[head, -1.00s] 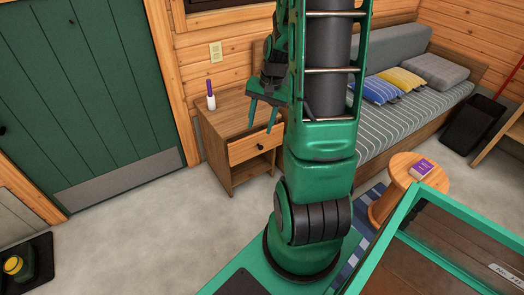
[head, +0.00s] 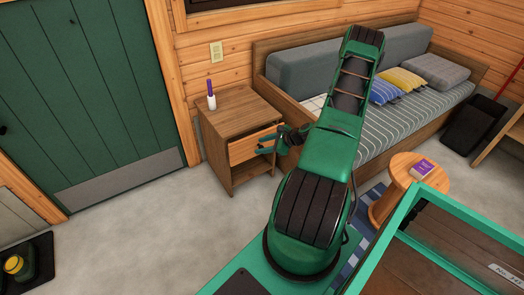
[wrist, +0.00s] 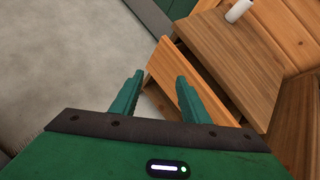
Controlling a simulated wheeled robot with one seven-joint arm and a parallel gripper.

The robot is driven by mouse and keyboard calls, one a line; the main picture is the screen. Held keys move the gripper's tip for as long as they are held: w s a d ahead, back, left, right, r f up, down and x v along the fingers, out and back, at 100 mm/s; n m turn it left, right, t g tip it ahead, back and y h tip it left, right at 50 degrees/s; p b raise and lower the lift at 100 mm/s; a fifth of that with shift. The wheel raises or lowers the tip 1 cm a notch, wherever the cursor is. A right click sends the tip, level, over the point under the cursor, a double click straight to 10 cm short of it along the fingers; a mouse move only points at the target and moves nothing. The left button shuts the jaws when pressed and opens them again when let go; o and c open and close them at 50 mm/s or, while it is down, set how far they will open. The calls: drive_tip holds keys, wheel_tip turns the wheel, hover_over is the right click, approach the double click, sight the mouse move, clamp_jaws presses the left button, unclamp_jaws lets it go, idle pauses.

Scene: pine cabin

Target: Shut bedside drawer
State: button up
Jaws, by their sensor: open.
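The bedside cabinet (head: 228,115) is a wooden nightstand against the wall, with an open space below its drawer. The drawer (head: 243,150) has a light wood front and stands out a little from the cabinet; the wrist view shows the protruding drawer front (wrist: 167,68) and a dark gap behind it. My gripper (head: 264,143) is in front of the drawer at its right side, its fingers apart and empty. In the wrist view, the fingers (wrist: 158,79) point at the drawer front. I cannot tell whether they touch it. The drawer's knob is hidden now.
A white bottle with a purple top (head: 211,97) stands on the cabinet top. A bed (head: 400,125) with pillows is to the right of the cabinet. A round stool (head: 405,180) holds a purple book (head: 422,167). The floor left of the cabinet is clear.

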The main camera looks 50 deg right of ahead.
drive_tip(key=s+d+f+m+t+h, duration=0.3)
drive_tip(key=d+f+m+h, duration=0.3)
drive_tip(key=f+m, duration=0.4)
drive_tip(key=w+d+f+m, duration=0.1)
drive_tip(key=w+d+f, duration=0.1)
drive_tip(key=w, duration=0.7)
drive_tip(key=shift+w+d+f+y, duration=0.25)
drive_tip(key=shift+w+f+y, duration=0.15)
drive_tip(key=shift+f, duration=0.15)
